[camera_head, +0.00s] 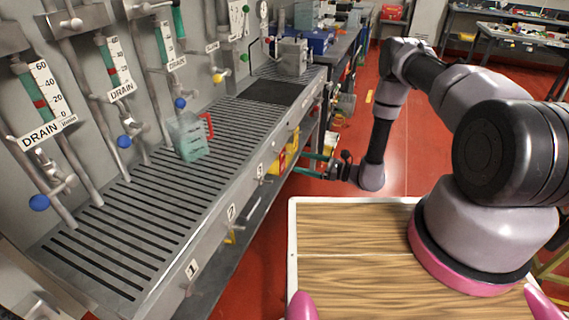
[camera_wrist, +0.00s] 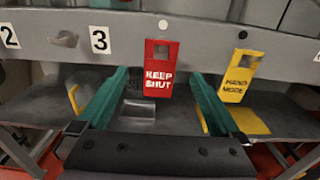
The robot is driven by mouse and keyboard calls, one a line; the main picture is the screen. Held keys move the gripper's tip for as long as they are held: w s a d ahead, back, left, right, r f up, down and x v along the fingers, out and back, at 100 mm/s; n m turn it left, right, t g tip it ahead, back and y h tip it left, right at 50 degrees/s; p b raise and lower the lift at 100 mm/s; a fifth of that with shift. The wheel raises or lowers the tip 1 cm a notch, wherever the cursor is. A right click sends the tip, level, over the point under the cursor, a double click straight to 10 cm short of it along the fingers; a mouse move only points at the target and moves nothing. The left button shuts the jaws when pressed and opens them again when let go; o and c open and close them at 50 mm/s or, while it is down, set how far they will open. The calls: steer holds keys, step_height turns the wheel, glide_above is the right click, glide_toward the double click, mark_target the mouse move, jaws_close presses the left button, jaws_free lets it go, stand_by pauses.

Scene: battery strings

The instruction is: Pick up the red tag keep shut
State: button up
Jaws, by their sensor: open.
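The red tag (camera_wrist: 160,80) reads "KEEP SHUT" and hangs upright from the front edge of the metal bench in the wrist view. It has a square hole near its top. A small red patch in the head view (camera_head: 282,161) appears to be the same tag, partly unclear at this size. My gripper (camera_wrist: 159,76) is open, with one green finger left of the tag and one right of it. The fingers look apart from the tag; their exact depth is hard to tell. My gripper also shows in the head view (camera_head: 303,165), reaching toward the bench front.
A yellow "HAND MODE" tag (camera_wrist: 238,78) hangs just right of the red tag, near my right finger. Number plates 3 (camera_wrist: 100,40) and 2 (camera_wrist: 9,36) are to the left. A clear jug with a red handle (camera_head: 190,138) stands on the slatted bench top (camera_head: 130,225).

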mark_target(283, 152)
steer(key=x, duration=0.8)
steer(key=shift+w+a+r, duration=0.15)
steer(key=shift+w+a, duration=0.05)
steer(key=shift+a, duration=0.1)
steer(key=c, duration=1.3)
steer(key=shift+c, duration=0.2)
steer(key=shift+r, duration=0.1)
steer(key=shift+r, duration=0.65)
steer(key=v, duration=1.8)
steer(key=w+d+r+m+t+h, duration=0.5)
steer(key=w+r+m+t+h, duration=0.3)
steer(key=w+r, duration=0.4)
steer(key=w+d+r+m+t+h, duration=0.1)
steer(key=d+r+m+t+h, duration=0.2)
steer(key=d+r+m+h, duration=0.3)
step_height(283, 152, up, 4)
steer(key=d+h, duration=0.2)
steer(key=h, duration=0.1)
steer(key=shift+d+t, duration=0.4)
